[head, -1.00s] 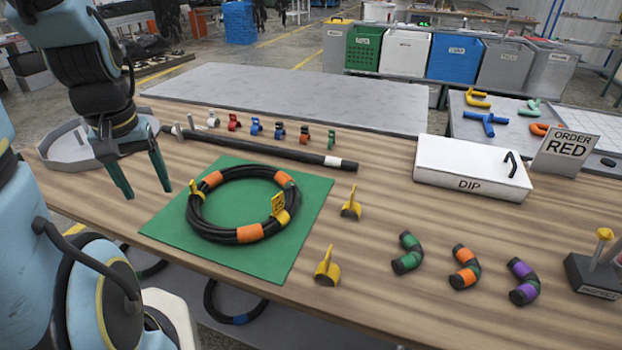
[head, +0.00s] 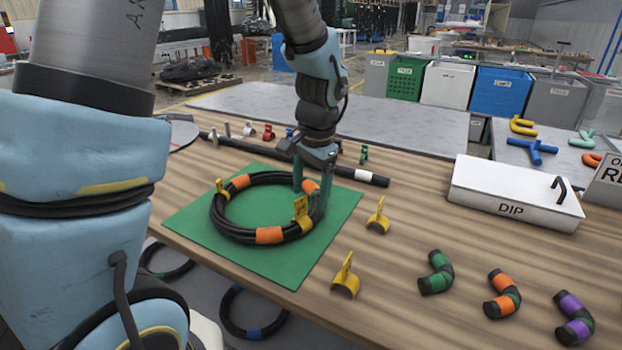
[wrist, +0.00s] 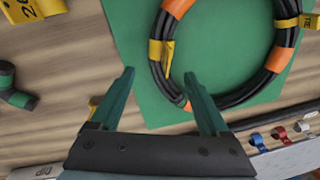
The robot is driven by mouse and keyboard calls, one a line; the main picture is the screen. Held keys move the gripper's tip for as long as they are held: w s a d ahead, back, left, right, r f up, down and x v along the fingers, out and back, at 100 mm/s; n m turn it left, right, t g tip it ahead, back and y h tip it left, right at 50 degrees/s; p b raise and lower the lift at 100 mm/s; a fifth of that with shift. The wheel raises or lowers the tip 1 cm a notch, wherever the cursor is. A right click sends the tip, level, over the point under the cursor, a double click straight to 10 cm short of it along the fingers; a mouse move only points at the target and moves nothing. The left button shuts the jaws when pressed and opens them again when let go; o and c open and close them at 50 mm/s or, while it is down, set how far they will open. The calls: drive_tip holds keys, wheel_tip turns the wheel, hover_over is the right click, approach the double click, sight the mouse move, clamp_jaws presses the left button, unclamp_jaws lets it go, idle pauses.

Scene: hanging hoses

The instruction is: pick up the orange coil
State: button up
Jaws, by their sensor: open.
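The orange coil (head: 270,236) is a ring of black hose with orange bands and yellow tags, lying flat on a green mat (head: 333,222). The coil also shows in the wrist view (wrist: 280,60), at upper right. My gripper (head: 310,192) is open and points down at the coil's right side, hiding part of that side. In the wrist view, my gripper (wrist: 159,75) has one fingertip beside the coil's edge and the other over the mat outside it. I cannot tell whether either finger touches the coil.
A long black hose (head: 340,172) lies behind the mat. Yellow clips (head: 345,277) stand in front and to the right. Short curved hose pieces (head: 436,272) and a white DIP box (head: 515,190) lie further right. More coils (head: 252,312) are below the table's front edge.

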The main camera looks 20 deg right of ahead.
sight(307, 215)
drive_tip(key=f, duration=0.7)
drive_tip(key=shift+w+a, duration=0.25)
drive_tip(key=shift+w, duration=0.15)
clamp_jaws()
idle(0.4)
unclamp_jaws()
